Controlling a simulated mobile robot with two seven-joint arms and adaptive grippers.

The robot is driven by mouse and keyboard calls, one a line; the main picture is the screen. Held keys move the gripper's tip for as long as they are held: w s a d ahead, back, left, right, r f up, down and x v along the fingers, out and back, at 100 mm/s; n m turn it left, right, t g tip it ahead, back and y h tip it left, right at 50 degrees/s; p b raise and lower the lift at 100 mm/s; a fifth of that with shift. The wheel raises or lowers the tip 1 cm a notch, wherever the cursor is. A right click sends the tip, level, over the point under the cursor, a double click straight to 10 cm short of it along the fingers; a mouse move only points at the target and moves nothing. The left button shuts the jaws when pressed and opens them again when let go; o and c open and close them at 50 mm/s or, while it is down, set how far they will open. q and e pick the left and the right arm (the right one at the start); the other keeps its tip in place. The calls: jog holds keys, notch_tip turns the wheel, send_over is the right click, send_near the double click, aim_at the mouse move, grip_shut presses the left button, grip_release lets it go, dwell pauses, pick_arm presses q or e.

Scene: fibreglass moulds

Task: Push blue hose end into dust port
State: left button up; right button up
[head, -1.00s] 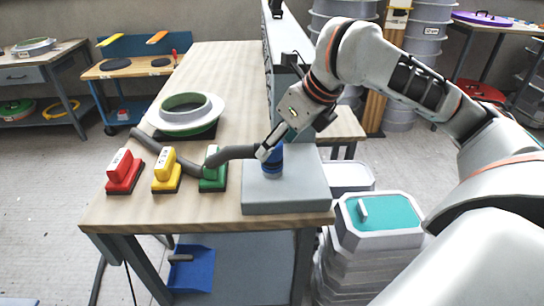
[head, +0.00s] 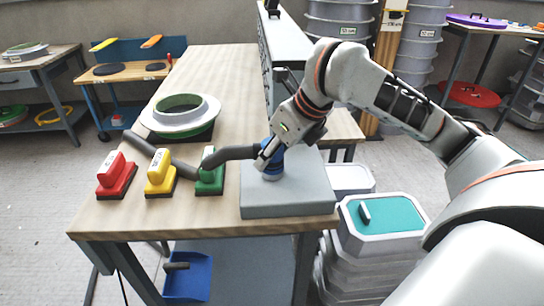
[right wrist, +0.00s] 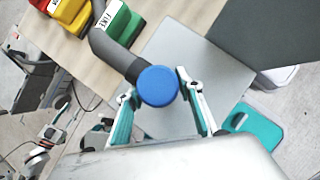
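The blue hose end (head: 273,164) stands roughly upright over the grey box (head: 290,190) at the front right of the workbench. A grey ring shows at its foot; I cannot tell how far it sits in the dust port there. The dark hose (head: 235,153) runs off to its left. My right gripper (head: 264,157) reaches down at the hose end with its fingers around it. In the right wrist view the blue end (right wrist: 158,86) shows as a round face between the two fingers, which look shut on it.
Green (head: 211,175), yellow (head: 161,175) and red (head: 116,178) handled blocks stand left of the box. A round mould (head: 180,117) lies behind them. A grey upright panel (head: 290,60) rises behind the box. Teal-lidded containers (head: 385,216) stand right of the bench.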

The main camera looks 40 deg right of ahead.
pick_arm(q)
jog(key=shift+s, duration=0.15)
pick_arm(e)
jog(key=shift+c, duration=0.4)
jog(key=shift+r, duration=0.5)
notch_tip(320, 180, up, 4)
jog(key=p, duration=0.2)
jog(key=shift+r+p, duration=0.25)
jog(key=shift+p, duration=0.05)
notch_tip(320, 180, up, 9)
jog(key=p, duration=0.4)
notch_tip(320, 180, up, 4)
jog(key=p, duration=0.2)
send_over(268, 139)
jog(key=s, duration=0.1)
pick_arm(q)
notch_tip(268, 139, up, 8)
jog(key=d, duration=0.1)
jog(key=shift+w+r+h, duration=0.15)
jog(key=shift+w+h, duration=0.15)
jog(key=shift+w, duration=0.05)
pick_arm(e)
jog(key=shift+s+r, duration=0.2)
jog(key=shift+r, duration=0.6)
pick_arm(q)
jog(key=shift+d, duration=0.1)
